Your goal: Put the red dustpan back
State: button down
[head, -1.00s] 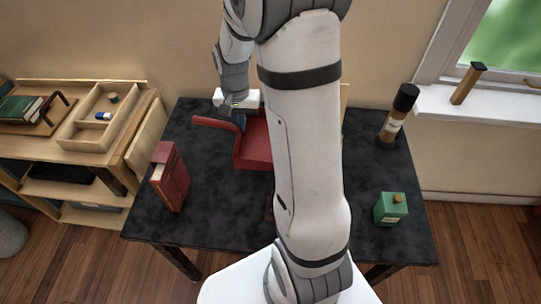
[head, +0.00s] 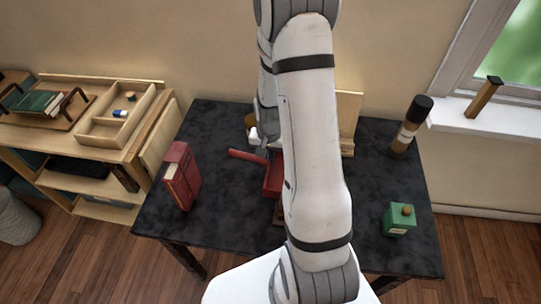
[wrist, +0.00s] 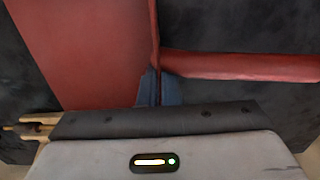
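The red dustpan (head: 272,180) is over the middle of the black table in the head view, its handle pointing left and its right part hidden behind my arm. In the wrist view, the dustpan (wrist: 85,45) fills the upper left, with its handle running right. My gripper (wrist: 158,92) has its blue fingers on either side of the dustpan's thin upright wall, close to the handle, and looks shut on it. In the head view, my gripper (head: 264,142) is mostly hidden by my arm. I cannot tell how far the dustpan is above the table.
A wooden shelf unit (head: 75,125) is at left. My arm hides the table's centre.

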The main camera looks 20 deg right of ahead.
jog(key=shift+w+a+f, duration=0.1)
jog(key=shift+a+f, duration=0.05)
jog(key=shift+f, duration=0.3)
jog(key=c, duration=1.6)
grip_release()
jog(key=shift+c, duration=0.2)
notch_tip(320, 180, up, 12)
jog(key=s+a+r+n, duration=0.1)
jog(key=s+a+r, duration=0.2)
jog(key=r, duration=0.2)
jog(key=s+a+r+n+t, duration=0.1)
jog(key=s+a+r+n, duration=0.1)
jog(key=r, duration=0.3)
jog(key=shift+s+a+r, duration=0.15)
jog(key=shift+s+a, duration=0.3)
jog(key=shift+s, duration=0.4)
jog(key=s+a+r+n, duration=0.1)
jog(key=s, duration=0.1)
jog(key=s+a+r+n+t, duration=0.1)
jog(key=s+r, duration=0.1)
jog(key=s, duration=0.1)
jog(key=s+a+r+n, duration=0.1)
jog(key=s, duration=0.2)
jog(key=shift+s+a+r+n+t, duration=0.2)
jog(key=shift+r+n+t, duration=0.1)
jog(key=shift+r+n, duration=0.1)
jog(key=shift+o, duration=0.4)
jog(key=shift+s, duration=0.2)
